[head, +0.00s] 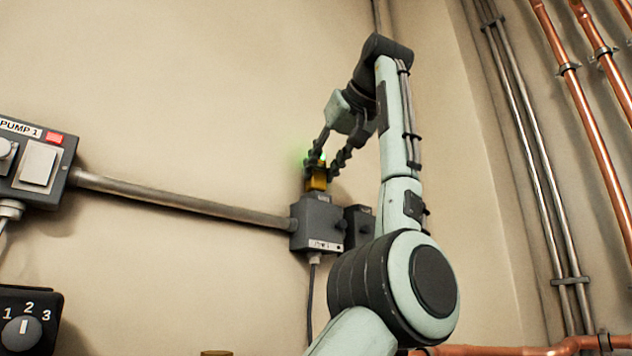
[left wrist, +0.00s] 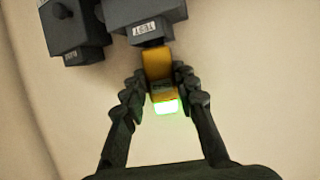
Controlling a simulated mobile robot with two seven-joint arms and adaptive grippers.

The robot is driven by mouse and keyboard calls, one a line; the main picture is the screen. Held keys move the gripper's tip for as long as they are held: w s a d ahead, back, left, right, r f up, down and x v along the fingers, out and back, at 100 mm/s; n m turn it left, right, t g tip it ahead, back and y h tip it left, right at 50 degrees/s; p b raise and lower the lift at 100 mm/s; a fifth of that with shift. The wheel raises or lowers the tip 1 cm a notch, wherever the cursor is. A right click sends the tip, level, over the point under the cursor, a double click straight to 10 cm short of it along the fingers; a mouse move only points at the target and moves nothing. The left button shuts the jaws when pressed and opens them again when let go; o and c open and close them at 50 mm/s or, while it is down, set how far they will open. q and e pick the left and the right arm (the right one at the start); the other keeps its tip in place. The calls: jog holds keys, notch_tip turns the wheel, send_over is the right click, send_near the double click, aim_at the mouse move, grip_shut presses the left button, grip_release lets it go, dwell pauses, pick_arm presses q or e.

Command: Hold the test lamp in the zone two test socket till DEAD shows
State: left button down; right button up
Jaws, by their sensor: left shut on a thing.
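My left gripper (head: 322,168) is shut on the test lamp (head: 316,182), a small yellow block with a green glowing end. In the left wrist view the lamp (left wrist: 158,65) sits between the two fingertips (left wrist: 163,100). Its far end meets the grey socket box marked TEST (left wrist: 145,14), but how deep it sits there is hidden. The green end (left wrist: 165,106) faces my palm; any word on the lamp is too small to read. In the head view the lamp stands on top of the grey box (head: 316,218). My right gripper is out of view.
A second dark box (head: 358,226) adjoins the socket box on its right. A metal conduit (head: 190,199) runs left to the PUMP 1 switch box (head: 38,160). A dial numbered 1 to 3 (head: 22,331) is below. Copper pipes (head: 575,90) line the right wall.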

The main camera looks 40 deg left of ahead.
pick_arm(q)
jog(key=shift+r, duration=0.1)
dwell(0.4)
jog(key=shift+r+p, duration=0.8)
jog(key=shift+r, duration=1.4)
